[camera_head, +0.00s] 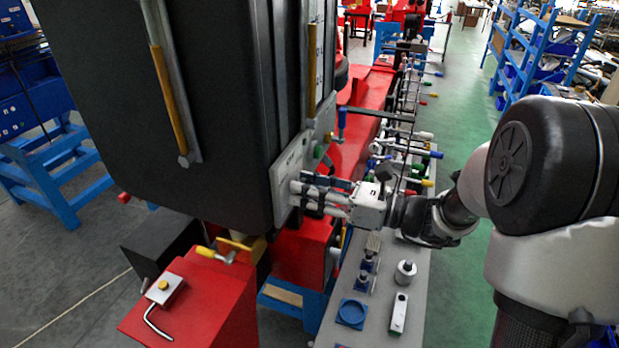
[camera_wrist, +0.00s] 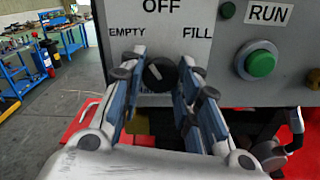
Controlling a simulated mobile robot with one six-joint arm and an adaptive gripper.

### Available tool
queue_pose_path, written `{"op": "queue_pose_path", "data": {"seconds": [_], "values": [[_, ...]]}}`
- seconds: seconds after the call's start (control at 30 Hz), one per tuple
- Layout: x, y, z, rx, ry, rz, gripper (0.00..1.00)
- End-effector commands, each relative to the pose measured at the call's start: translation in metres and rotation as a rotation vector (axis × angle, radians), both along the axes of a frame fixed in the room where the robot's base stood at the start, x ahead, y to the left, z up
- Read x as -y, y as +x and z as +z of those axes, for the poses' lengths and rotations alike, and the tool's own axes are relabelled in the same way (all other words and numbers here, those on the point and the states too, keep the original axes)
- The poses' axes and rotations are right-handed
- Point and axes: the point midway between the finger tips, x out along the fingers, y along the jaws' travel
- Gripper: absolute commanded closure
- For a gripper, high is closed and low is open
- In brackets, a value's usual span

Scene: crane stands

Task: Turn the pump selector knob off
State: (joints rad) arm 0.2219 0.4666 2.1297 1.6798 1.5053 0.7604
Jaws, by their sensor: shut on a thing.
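The black round pump selector knob (camera_wrist: 158,74) sits on a light grey panel (camera_wrist: 200,14), below the label OFF, between EMPTY on the left and FILL on the right. A short pale mark on the knob appears to slant up and left, toward EMPTY; its exact angle is hard to tell. My gripper (camera_wrist: 159,66) has its two fingers on either side of the knob and is shut on it. In the head view my gripper (camera_head: 298,194) is up against the panel (camera_head: 284,187) on the side of the large black cabinet (camera_head: 200,90); there the fingers hide the knob.
A green button (camera_wrist: 260,62) under the RUN label is right of my fingers. Below the cabinet is a red block (camera_head: 205,305) with a bent metal handle. A grey bench (camera_head: 380,325) holding small parts lies under my arm. Green floor (camera_head: 455,280) is open at right.

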Motion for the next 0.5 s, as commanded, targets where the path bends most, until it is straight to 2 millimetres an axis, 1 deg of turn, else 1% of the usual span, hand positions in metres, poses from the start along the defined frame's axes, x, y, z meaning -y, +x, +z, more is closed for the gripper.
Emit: {"op": "queue_pose_path", "data": {"seconds": [0.03, 0.07, 0.5], "values": [[-0.0001, -0.0002, 0.0056, -0.043, 0.014, 0.0, 0.94], [-0.0001, -0.0003, 0.0059, -0.068, 0.024, 0.0, 0.94], [-0.0003, -0.0009, 0.0044, -0.388, 0.14, 0.001, 0.94]]}}
